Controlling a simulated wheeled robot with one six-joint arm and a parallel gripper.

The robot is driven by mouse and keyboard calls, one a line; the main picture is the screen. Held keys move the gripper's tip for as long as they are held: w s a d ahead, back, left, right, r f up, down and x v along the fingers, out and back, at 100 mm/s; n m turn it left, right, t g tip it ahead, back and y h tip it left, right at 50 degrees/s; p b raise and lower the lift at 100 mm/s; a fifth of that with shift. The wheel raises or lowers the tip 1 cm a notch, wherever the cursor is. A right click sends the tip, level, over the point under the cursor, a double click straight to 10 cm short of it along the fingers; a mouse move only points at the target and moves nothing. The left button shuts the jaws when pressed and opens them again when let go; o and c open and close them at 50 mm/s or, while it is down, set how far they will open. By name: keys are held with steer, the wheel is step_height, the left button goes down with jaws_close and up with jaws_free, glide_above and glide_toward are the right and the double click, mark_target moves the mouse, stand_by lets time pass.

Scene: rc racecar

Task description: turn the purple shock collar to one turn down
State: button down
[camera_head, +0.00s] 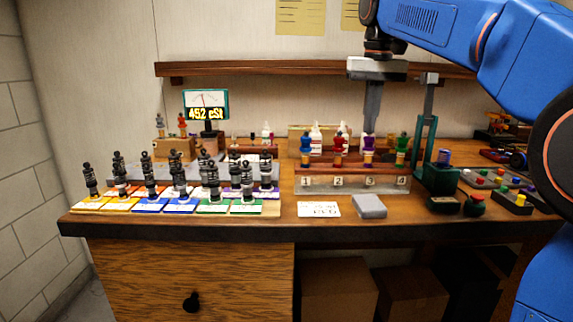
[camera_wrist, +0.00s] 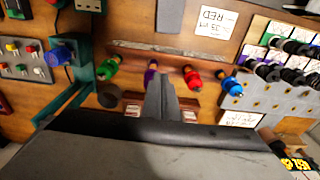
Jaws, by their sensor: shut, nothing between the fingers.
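The purple shock (camera_head: 368,152) stands upright in the numbered rack (camera_head: 345,186), above the third label, between the red shock (camera_head: 339,153) and the green shock (camera_head: 402,150). In the wrist view the purple shock (camera_wrist: 151,76) is partly hidden behind my fingers. My gripper (camera_head: 370,129) points straight down, its shut fingertips just above or behind the purple shock's top; I cannot tell whether they touch. In the wrist view my gripper (camera_wrist: 163,80) shows its fingers together, with nothing held. The collar's turn setting is too small to read.
A blue shock (camera_head: 306,150) stands at the rack's left end. A green fixture (camera_head: 441,178) with a tall post stands close right of the rack. Several dark shocks on coloured cards (camera_head: 180,205) fill the left. A grey block (camera_head: 369,206) and white card (camera_head: 318,209) lie in front.

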mark_target(369, 149)
steer(key=shift+r, duration=0.45)
steer(key=shift+d, duration=0.1)
steer(key=shift+s+d+f, duration=0.1)
steer(key=shift+d+f, duration=0.3)
steer(key=shift+f, duration=0.6)
steer(key=shift+s+d+f, duration=0.1)
steer(key=shift+d+f, duration=0.35)
steer(key=shift+f, duration=0.6)
steer(key=shift+s+d+f, duration=0.1)
steer(key=shift+d+f, duration=0.3)
steer(key=shift+f, duration=0.6)
steer(key=shift+w+a, duration=0.1)
steer(key=shift+w, duration=0.1)
steer(key=shift+s+a, duration=0.1)
steer(key=shift+a, duration=1.1)
